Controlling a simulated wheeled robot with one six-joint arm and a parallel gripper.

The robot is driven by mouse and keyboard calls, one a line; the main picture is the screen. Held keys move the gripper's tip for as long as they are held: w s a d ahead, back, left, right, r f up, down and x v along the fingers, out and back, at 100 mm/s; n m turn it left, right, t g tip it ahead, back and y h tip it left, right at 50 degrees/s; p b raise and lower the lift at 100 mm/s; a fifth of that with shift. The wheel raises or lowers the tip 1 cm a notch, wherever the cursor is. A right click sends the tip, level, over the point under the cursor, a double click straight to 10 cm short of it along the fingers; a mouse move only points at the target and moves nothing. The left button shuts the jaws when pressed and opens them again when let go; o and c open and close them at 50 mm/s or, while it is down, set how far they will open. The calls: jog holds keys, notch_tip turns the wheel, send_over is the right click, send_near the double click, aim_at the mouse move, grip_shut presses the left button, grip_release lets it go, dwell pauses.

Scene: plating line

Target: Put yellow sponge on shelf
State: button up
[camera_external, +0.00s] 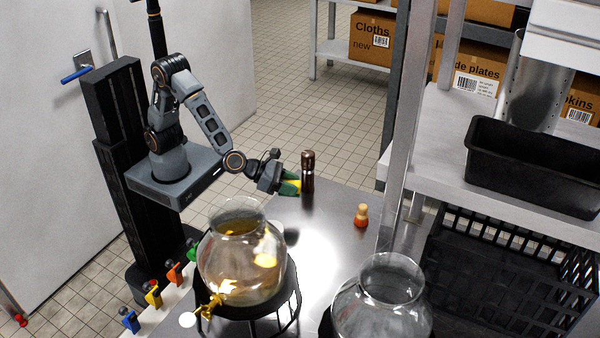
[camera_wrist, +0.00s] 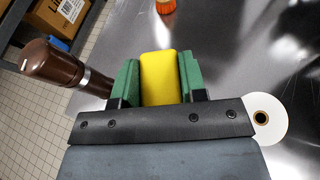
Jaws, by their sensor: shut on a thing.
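The yellow sponge (camera_wrist: 160,78) is between the green-padded fingers of my gripper (camera_wrist: 160,85) in the wrist view. The fingers are shut on it. The white shelf (camera_external: 428,145) stands at the right, above the counter, apart from the gripper.
A dark brown pepper mill (camera_external: 308,171) stands close beside my gripper. An orange-based shaker (camera_external: 361,216) is on the counter. Glass dispensers (camera_external: 243,262) stand in front. A black bin (camera_external: 535,175) takes up much of the shelf; a black crate (camera_external: 500,285) is below it.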

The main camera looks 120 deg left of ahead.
send_over(305, 221)
notch_tip(305, 221, down, 6)
notch_tip(305, 221, down, 3)
jog(key=shift+r+p, duration=0.15)
jog(key=shift+p, duration=0.35)
jog(key=shift+f+b, duration=0.35)
jog(key=shift+f, duration=0.05)
jog(key=o, duration=1)
jog(key=shift+r, duration=0.1)
jog(key=shift+c, duration=0.2)
jog(key=shift+r, duration=0.15)
